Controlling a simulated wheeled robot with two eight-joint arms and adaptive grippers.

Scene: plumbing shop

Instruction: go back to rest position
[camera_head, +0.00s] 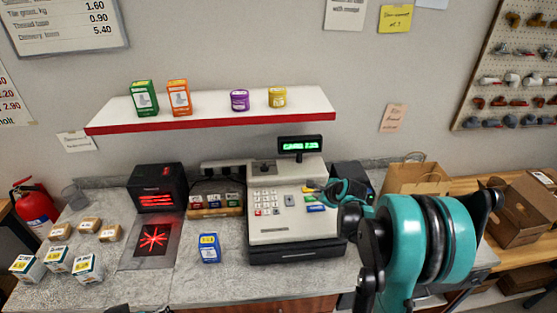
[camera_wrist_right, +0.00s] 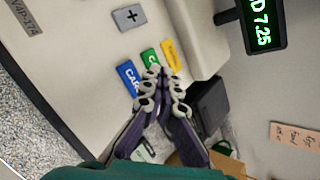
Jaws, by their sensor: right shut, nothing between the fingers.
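My right gripper (camera_head: 322,187) reaches in from the right over the keypad side of the white cash register (camera_head: 272,228). It is shut and empty. In the right wrist view the shut fingers (camera_wrist_right: 160,75) are in front of the register's coloured keys, close to the green key (camera_wrist_right: 150,58) and the blue key (camera_wrist_right: 130,77). I cannot tell whether the fingertips touch a key. My teal right arm hides part of the counter on the right. My left gripper does not show clearly in either view.
A scanner (camera_head: 157,190) with red light stands left of the register. A blue box (camera_head: 209,248) stands on the counter (camera_head: 190,285) between them. Several small boxes are at the left. A shelf (camera_head: 215,105) hangs above. A paper bag (camera_head: 415,179) stands behind my right arm.

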